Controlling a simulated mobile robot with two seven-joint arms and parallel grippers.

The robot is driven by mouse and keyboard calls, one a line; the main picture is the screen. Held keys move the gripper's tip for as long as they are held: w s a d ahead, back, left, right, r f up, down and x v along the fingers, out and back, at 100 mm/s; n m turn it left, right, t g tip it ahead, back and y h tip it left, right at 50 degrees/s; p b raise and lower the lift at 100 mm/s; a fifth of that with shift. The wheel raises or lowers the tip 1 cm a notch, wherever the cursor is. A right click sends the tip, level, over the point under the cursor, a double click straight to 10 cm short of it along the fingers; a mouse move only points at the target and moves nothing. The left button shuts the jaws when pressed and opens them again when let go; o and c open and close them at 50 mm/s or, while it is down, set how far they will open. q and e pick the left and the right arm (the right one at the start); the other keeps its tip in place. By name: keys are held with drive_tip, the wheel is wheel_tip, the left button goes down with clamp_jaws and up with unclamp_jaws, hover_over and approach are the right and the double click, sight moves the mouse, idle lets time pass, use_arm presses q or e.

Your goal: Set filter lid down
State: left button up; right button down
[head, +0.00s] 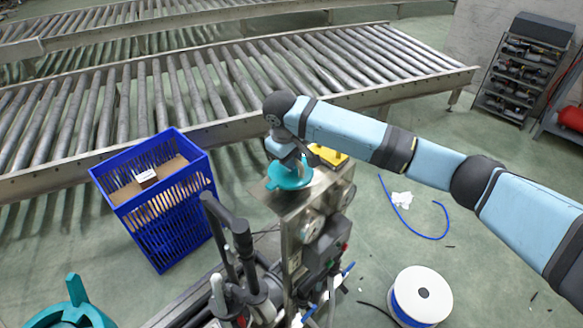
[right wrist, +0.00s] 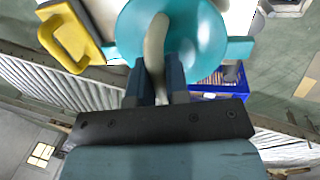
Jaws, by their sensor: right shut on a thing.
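The filter lid (head: 291,176) is a round teal disc with side tabs. It is at the steel top (head: 316,192) of a machine in the middle of the head view. My right gripper (head: 289,158) reaches down onto it from above. In the right wrist view the lid (right wrist: 205,35) fills the top middle, and my right gripper (right wrist: 155,80) is shut on its pale curved handle (right wrist: 156,45). The lid looks roughly level; I cannot tell whether it touches the steel top. My left gripper is not in view.
A yellow handle-like piece (head: 328,154) is beside the lid on the steel top. A blue crate (head: 165,215) stands to the left. A teal part (head: 76,305) is at bottom left. Roller conveyors (head: 150,100) lie behind. A white reel (head: 420,297) and blue hose (head: 412,225) are on the floor.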

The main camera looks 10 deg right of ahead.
drive_tip(key=shift+f, duration=1.85)
drive_tip(key=shift+p, duration=0.3)
drive_tip(key=c, duration=1.1)
unclamp_jaws()
drive_tip(key=shift+f, duration=0.1)
